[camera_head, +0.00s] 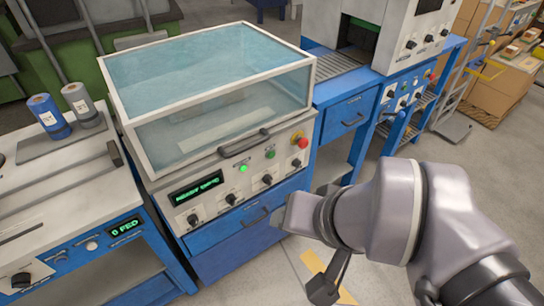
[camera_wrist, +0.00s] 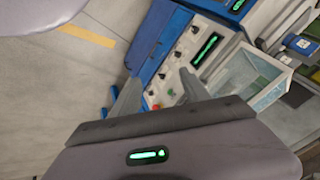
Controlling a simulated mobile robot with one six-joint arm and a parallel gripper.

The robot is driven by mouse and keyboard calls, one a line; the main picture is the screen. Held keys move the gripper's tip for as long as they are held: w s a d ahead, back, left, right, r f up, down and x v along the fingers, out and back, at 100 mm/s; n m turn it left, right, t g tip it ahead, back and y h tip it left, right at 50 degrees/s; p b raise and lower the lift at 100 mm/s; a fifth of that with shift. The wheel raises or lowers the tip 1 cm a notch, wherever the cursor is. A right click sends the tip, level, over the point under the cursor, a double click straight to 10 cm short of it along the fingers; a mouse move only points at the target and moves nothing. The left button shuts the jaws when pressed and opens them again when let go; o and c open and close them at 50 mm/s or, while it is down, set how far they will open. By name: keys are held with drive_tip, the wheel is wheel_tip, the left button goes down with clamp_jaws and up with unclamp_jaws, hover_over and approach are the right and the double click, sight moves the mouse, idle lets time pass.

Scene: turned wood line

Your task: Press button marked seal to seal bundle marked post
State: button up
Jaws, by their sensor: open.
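The sealing machine (camera_head: 225,190) has a clear lid in a white frame, shut over its bed. Its panel has a green-lit display (camera_head: 196,188) that seems to read READY, several dark knobs, a lit green button (camera_head: 243,168) and a red button (camera_head: 303,142). The panel's labels are too small to read, so I cannot tell which control is marked seal. Pale flat shapes (camera_head: 225,122) show dimly through the lid; no post mark is legible. My gripper (camera_head: 325,285) is open, in front of the machine and apart from it. The wrist view shows the panel (camera_wrist: 185,65) beyond it.
A machine with a display reading 0 FED (camera_head: 126,227) and a blue roll (camera_head: 48,115) stands at left. A blue table (camera_head: 345,95) carries another machine at right. Boxes (camera_head: 500,85) stand at far right. Grey floor (camera_head: 400,140) with yellow marking is open in front.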

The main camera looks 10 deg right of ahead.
clamp_jaws()
idle(0.6)
idle(1.0)
